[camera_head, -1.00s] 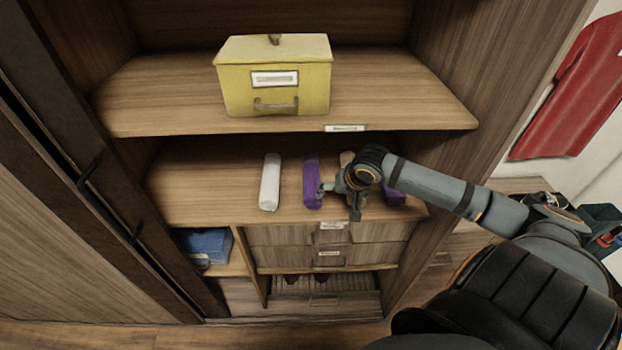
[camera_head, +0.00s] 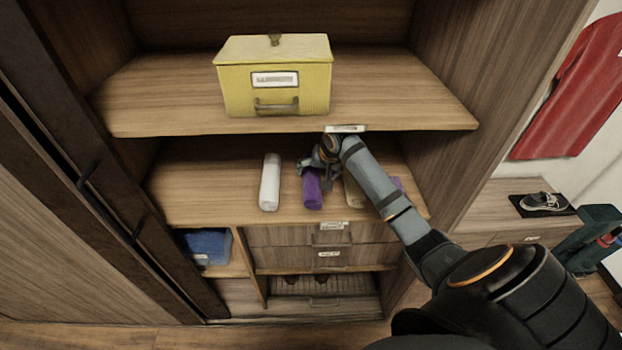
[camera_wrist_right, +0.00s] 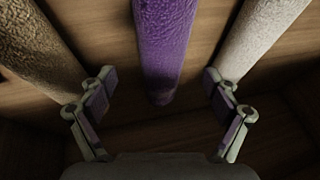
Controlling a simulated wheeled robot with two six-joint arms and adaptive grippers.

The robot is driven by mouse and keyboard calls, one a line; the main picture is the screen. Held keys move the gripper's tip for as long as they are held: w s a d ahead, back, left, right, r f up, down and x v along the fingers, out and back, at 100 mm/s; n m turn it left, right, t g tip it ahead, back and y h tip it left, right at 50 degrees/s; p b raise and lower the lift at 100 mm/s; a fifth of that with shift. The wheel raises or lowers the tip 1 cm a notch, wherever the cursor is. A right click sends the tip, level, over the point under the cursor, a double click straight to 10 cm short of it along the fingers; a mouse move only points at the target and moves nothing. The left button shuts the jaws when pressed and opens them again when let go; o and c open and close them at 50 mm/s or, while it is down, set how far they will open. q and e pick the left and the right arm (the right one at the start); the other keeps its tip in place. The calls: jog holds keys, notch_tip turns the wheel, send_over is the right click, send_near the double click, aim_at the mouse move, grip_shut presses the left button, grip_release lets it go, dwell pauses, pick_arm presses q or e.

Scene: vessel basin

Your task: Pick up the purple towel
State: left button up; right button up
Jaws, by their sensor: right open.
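A rolled purple towel (camera_head: 312,190) lies on the middle shelf, between a white roll and a beige one. My right gripper (camera_head: 312,163) reaches in over its rear part, under the upper shelf, and hides that part in the head view. In the right wrist view the purple towel (camera_wrist_right: 163,50) runs down from the top edge between the spread fingers. My right gripper (camera_wrist_right: 160,108) is open and empty there, one finger on each side of the towel, not visibly touching it. My left gripper is not in view.
A white roll (camera_head: 270,182) lies left and a beige roll (camera_head: 354,193) right, close to the fingers. Another purple item (camera_head: 397,184) is partly behind my arm. The upper shelf (camera_head: 165,112) with a yellow box (camera_head: 276,80) overhangs. Drawers (camera_head: 285,235) lie below.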

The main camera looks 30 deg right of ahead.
aim_at(314, 175)
jog(key=shift+w, duration=0.4)
jog(key=x, duration=0.5)
jog(key=shift+s, duration=0.1)
jog(key=c, duration=1.3)
jog(key=shift+r, duration=0.1)
notch_tip(314, 175, up, 3)
jog(key=shift+r+b, duration=0.2)
jog(key=shift+b, duration=0.1)
jog(key=s+a+b, duration=0.1)
jog(key=s+a, duration=0.8)
jog(key=s, duration=0.6)
jog(key=shift+s+a+b, duration=0.25)
jog(key=shift+b, duration=0.15)
